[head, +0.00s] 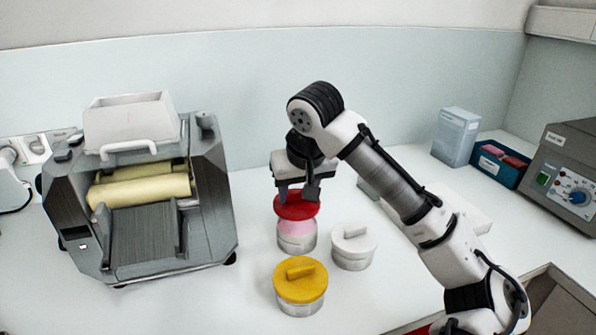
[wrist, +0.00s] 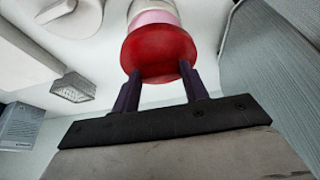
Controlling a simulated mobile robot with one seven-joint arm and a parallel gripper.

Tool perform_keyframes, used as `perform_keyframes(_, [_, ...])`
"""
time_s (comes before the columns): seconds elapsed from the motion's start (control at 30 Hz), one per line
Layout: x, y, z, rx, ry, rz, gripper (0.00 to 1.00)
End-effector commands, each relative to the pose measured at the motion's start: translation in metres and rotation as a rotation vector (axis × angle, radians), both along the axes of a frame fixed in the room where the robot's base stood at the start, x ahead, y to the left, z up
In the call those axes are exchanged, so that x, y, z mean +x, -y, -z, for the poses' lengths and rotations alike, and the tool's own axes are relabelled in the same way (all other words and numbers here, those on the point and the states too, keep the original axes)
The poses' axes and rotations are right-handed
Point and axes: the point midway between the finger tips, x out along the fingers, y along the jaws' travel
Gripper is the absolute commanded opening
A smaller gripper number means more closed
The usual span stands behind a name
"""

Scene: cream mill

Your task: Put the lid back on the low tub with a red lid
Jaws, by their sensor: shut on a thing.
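My gripper (head: 298,190) points down and is shut on the red lid (head: 297,208). In the wrist view the red lid (wrist: 158,48) lies between the two dark fingertips (wrist: 161,78). The tub (head: 296,243), with a pink upper part and a pale lower part, stands upright directly below the lid. Its pink part (wrist: 153,17) also shows just beyond the lid in the wrist view. The lid covers the tub's mouth from sight. I cannot tell whether the lid touches the rim or hovers just above it.
A yellow-lidded tub (head: 300,285) stands in front, and a white-lidded tub (head: 353,247) stands to the right, both close by. A grey roller mill (head: 140,215) stands at left. A blue bin (head: 500,164) and a control box (head: 568,165) are at right.

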Motion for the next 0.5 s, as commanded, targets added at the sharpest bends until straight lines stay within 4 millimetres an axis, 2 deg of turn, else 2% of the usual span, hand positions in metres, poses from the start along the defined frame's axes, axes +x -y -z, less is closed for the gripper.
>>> perform_keyframes(0.27, [0.000, 0.000, 0.006, 0.000, 0.001, 0.000, 0.23])
perform_keyframes(0.5, [0.000, 0.000, 0.024, -0.001, 0.000, 0.000, 0.23])
